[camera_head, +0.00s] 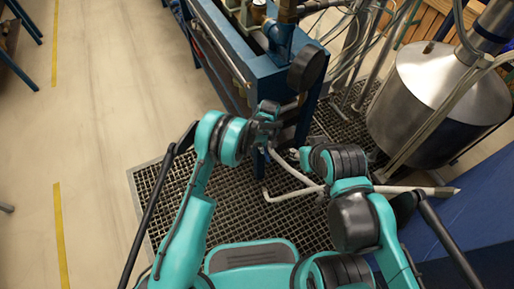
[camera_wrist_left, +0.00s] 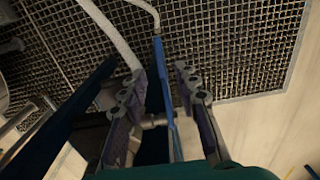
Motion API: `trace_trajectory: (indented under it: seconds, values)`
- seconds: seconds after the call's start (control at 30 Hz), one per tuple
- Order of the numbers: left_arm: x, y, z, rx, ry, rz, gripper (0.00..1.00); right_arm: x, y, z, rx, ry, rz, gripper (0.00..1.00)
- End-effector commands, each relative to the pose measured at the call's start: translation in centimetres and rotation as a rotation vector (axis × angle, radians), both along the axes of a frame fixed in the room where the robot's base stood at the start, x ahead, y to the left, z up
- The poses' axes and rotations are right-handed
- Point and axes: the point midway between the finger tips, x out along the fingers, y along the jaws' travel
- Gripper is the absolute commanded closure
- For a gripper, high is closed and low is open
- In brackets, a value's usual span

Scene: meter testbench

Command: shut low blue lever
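A long thin blue lever (camera_wrist_left: 166,100) shows in the left wrist view, between the two fingers of my left gripper (camera_wrist_left: 158,76). The fingers stand apart on either side of it, with visible gaps, and do not close on it. In the head view my left gripper (camera_head: 268,113) is at the front end of the blue bench, low beside its frame; I cannot clearly pick out the lever there. My right gripper is at the end of the right arm, pointing toward the bench, but its fingers are too hidden by the wrist to tell their state.
The blue bench (camera_head: 232,50) carries pipes and a dark round disc (camera_head: 307,68) above my left gripper. A steel tank (camera_head: 430,95) stands at the right. Pale hoses (camera_head: 290,170) run near the floor grating (camera_head: 290,215).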

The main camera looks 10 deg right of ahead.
Motion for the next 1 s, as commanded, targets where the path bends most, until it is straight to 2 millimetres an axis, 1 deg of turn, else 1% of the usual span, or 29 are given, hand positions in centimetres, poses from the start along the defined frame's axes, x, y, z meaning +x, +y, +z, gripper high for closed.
trace_trajectory:
  seconds: [0.03, 0.2, 0.3, 0.4, 0.53, 0.77, 0.8, 0.87, 0.9, 0.93, 1.0]
  values:
    - [0.0, 0.0, -0.9, 0.0, 0.0, 0.0, 0.69, 0.0, 0.0, -0.6, 0.0, 0.0, 0.0, 0.6]
    - [0.1, 0.0, -4.0, 0.0, 0.0, 0.001, 0.69, -0.1, 0.0, -1.9, 0.0, 0.0, 0.0, 0.6]
    - [0.1, 0.1, -5.5, 0.0, 0.001, 0.001, 0.69, 0.0, 0.0, -2.4, 0.0, 0.0, 0.0, 0.6]
    - [0.1, 0.1, -6.5, 0.0, 0.001, 0.002, 0.69, 0.0, 0.0, -2.8, 0.0, 0.0, 0.0, 0.6]
    - [0.1, 0.1, -7.2, 0.0, 0.001, 0.002, 0.69, 0.0, 0.0, -3.0, 0.0, 0.0, 0.0, 0.6]
    - [0.1, 0.1, -7.2, 0.0, 0.001, 0.002, 0.69, 0.0, 0.0, -3.0, 0.0, 0.0, 0.0, 0.6]
    - [0.1, 0.1, -7.2, 0.0, 0.001, 0.002, 0.72, 0.0, 0.0, -3.0, 0.0, 0.0, 0.0, 0.6]
    - [0.1, 0.1, -7.2, 0.0, 0.001, 0.002, 0.87, 0.0, 0.0, -3.0, 0.0, 0.0, 0.0, 0.6]
    - [0.1, 0.1, -7.2, 0.0, 0.001, 0.002, 0.98, 0.0, 0.0, -3.0, 0.0, 0.0, 0.0, 0.6]
    - [0.1, 0.1, -7.2, 0.0, 0.001, 0.002, 1.0, 0.0, 0.0, -3.0, 0.0, 0.0, 0.0, 0.6]
    - [0.1, 0.1, -7.2, 0.0, 0.001, 0.002, 1.0, 0.0, 0.0, -3.0, 0.0, 0.0, 0.0, 0.6]
